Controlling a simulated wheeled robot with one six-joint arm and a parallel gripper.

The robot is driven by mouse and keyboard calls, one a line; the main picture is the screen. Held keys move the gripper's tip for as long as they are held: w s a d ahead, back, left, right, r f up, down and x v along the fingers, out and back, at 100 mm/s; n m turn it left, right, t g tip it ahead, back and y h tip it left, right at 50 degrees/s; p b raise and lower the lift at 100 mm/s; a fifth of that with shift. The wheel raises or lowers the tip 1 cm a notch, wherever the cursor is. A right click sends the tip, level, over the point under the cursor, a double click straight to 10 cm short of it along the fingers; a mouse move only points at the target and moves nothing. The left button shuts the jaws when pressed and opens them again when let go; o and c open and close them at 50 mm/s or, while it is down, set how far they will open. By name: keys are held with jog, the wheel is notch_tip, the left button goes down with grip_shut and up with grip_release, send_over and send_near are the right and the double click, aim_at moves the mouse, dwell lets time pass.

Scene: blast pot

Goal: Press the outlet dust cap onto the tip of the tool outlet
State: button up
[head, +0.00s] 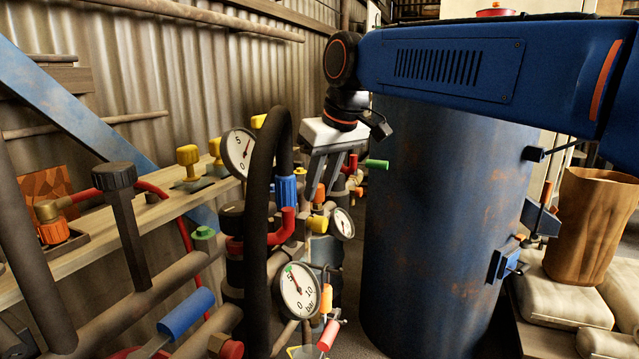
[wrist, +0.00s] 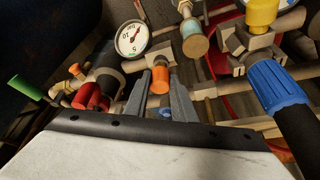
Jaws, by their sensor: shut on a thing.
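My gripper (wrist: 161,88) is shut on a small orange cap (wrist: 160,79), which I take to be the outlet dust cap. It sits between the fingertips in the wrist view. In the head view my gripper (head: 322,182) points down among the pipework left of the blue pot, with the orange cap (head: 319,193) at its fingertips. A tan fitting (wrist: 160,52) lies directly beyond the cap in the wrist view and may be the tool outlet. I cannot tell whether the cap touches it or sits over its tip.
The large blue pot (head: 440,230) stands close right of my gripper. A thick black hose (head: 262,200) arches to the left. Pressure gauges (head: 298,290), a blue-handled valve (head: 186,313) and coloured fittings crowd the area. A green-ended handle (head: 377,164) sits just right of the fingers.

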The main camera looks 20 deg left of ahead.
jog(key=o, duration=1.1)
jog(key=shift+f, duration=0.1)
jog(key=v, duration=1.7)
jog(key=w+d+f+m, duration=0.1)
jog(key=d+f, duration=0.1)
jog(key=d, duration=0.4)
jog(key=w+d+f+m, duration=0.1)
jog(key=d+f, duration=0.2)
jog(key=d, duration=0.3)
jog(key=s+d+f+m+t+h, duration=0.1)
jog(key=s+d+f+m, duration=0.1)
jog(key=d+f, duration=0.4)
jog(key=s+d+f+m+h, duration=0.1)
jog(key=d+f+m, duration=0.15)
jog(key=d, duration=0.55)
jog(key=s+d+f+m, duration=0.1)
jog(key=s+d+f, duration=0.4)
jog(key=f, duration=0.4)
jog(key=s+d+f+m+h, duration=0.1)
jog(key=s+d+f+m, duration=0.1)
jog(key=s+d+f, duration=0.3)
jog(key=s+d+f+m+t, duration=0.1)
jog(key=s+d+f, duration=0.5)
jog(key=f, duration=0.7)
jog(key=shift+d+f+m+h, duration=0.15)
jog(key=shift+d+m+h, duration=0.25)
jog(key=shift+d, duration=0.6)
